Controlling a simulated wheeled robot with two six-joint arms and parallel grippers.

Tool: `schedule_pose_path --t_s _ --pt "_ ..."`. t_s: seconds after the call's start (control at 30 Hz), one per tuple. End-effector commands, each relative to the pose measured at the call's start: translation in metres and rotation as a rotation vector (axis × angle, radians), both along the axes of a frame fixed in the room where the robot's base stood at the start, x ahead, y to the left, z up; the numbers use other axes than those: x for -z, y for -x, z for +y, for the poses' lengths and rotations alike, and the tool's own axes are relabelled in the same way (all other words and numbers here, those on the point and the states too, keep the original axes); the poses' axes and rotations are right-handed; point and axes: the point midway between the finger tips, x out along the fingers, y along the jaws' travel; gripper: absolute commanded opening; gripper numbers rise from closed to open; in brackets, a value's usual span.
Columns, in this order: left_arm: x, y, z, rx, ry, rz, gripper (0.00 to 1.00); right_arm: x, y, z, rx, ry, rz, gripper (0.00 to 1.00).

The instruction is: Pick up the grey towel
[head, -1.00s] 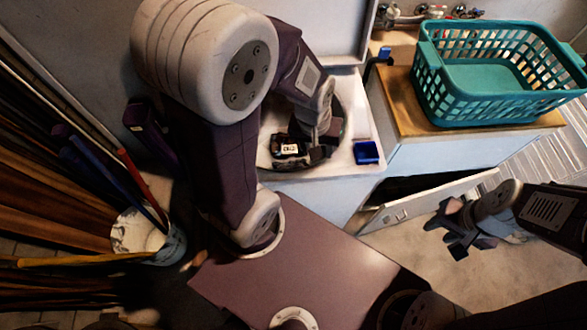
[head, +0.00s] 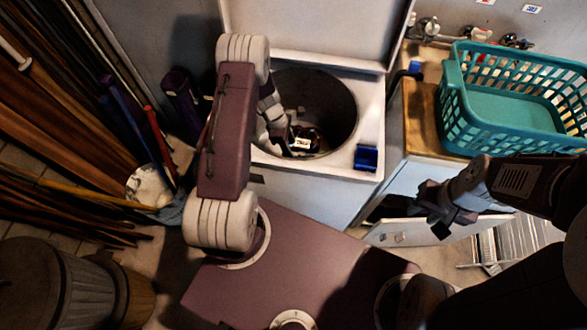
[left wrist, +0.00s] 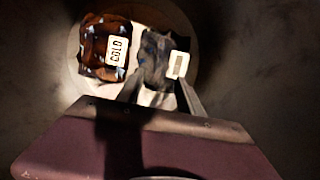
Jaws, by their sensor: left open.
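In the left wrist view a dark grey bundle of cloth with a pale label (left wrist: 157,58), likely the grey towel, lies at the bottom of a round drum. An orange-brown bundle labelled COLD (left wrist: 104,47) lies to its left. My left gripper (left wrist: 160,90) is open, with its fingertips at the near edge of the grey bundle; I cannot tell whether they touch it. In the head view my left gripper (head: 286,140) reaches down into the open washer drum (head: 335,100), partly hiding the bundles. My right gripper (head: 442,208) hangs by an open door, apart from the drum.
A blue box (head: 366,157) sits on the washer's right front corner. A teal basket (head: 455,105) stands on the counter to the right. The open cabinet door (head: 400,232) is below. A bucket (head: 170,210) and poles stand at left.

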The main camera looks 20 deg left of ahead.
Motion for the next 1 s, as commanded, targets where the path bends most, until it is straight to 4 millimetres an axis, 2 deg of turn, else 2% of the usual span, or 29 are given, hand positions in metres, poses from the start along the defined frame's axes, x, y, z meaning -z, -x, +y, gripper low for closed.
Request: schedule_pose_path --t_s 0.07,0.3,0.47,0.73,1.0 --pt "0.001 -0.001 0.0 0.0 -0.001 -0.003 0.44 0.0 0.0 0.0 0.0 0.0 0.0 0.36" --pt "0.033 -0.003 -0.01 0.003 -0.002 -0.003 0.44 0.002 0.0 0.0 0.0 0.0 0.0 0.36" --pt "0.038 -0.004 -0.011 0.005 -0.002 -0.004 0.44 0.001 0.0 0.0 0.0 0.0 0.0 0.36" --pt "0.08 -0.01 -0.027 0.004 -0.002 -0.003 0.44 0.001 0.0 0.0 0.0 0.0 0.0 0.36" --pt "0.084 -0.011 -0.028 0.005 -0.002 -0.005 0.44 0.001 0.0 0.0 0.0 0.0 0.0 0.36"
